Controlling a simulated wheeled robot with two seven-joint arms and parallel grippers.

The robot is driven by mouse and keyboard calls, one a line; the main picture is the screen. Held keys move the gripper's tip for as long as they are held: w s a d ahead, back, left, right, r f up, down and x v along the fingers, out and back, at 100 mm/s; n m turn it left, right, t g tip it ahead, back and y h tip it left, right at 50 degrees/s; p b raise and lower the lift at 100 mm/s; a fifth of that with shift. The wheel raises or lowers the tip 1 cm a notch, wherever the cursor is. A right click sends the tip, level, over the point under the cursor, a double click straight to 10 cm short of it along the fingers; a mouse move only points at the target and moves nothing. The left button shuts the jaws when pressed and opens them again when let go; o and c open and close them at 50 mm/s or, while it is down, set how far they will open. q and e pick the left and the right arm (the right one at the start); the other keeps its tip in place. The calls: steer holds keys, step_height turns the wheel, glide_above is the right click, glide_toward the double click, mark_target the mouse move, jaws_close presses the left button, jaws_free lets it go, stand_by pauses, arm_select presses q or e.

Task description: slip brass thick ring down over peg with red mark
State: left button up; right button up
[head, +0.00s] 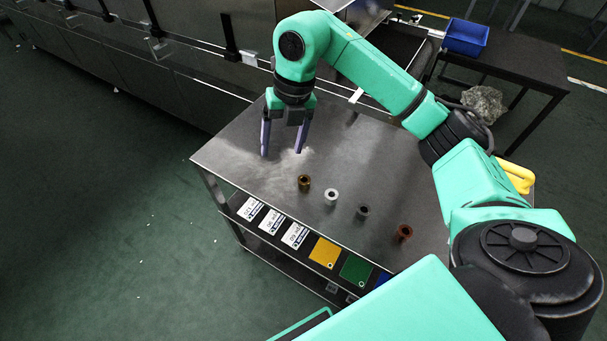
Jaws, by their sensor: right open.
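A short brass-coloured ring (304,183) with a dark hole stands on the metal table top (225,160), at the left end of a row of small ring-like pieces. My right gripper (284,152) points down over the table, behind and left of the brass ring. Its two purple-grey fingers are apart with nothing between them, and it does not touch the ring. I cannot make out a peg with a red mark. My left gripper is not in view.
To the right of the brass ring stand a pale ring (331,197), a dark grey ring (362,212) and a copper-red ring (404,232). A yellow object (518,177) lies at the table's right. A blue bin (465,37) stands on a dark table behind.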

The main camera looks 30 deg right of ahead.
steer(key=m+h, duration=0.1)
steer(key=h, duration=0.1)
glide_above(304, 177)
steer(key=f+p, duration=0.1)
steer(key=f, duration=0.7)
steer(key=s+f+p, duration=0.1)
steer(key=f, duration=0.4)
steer(key=shift+a+p, duration=0.2)
steer(key=shift+p, duration=0.1)
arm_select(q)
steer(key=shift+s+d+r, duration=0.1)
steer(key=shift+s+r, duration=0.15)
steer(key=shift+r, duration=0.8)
arm_select(e)
steer(key=shift+w+f, duration=0.15)
steer(key=shift+f, duration=0.25)
jaws_close()
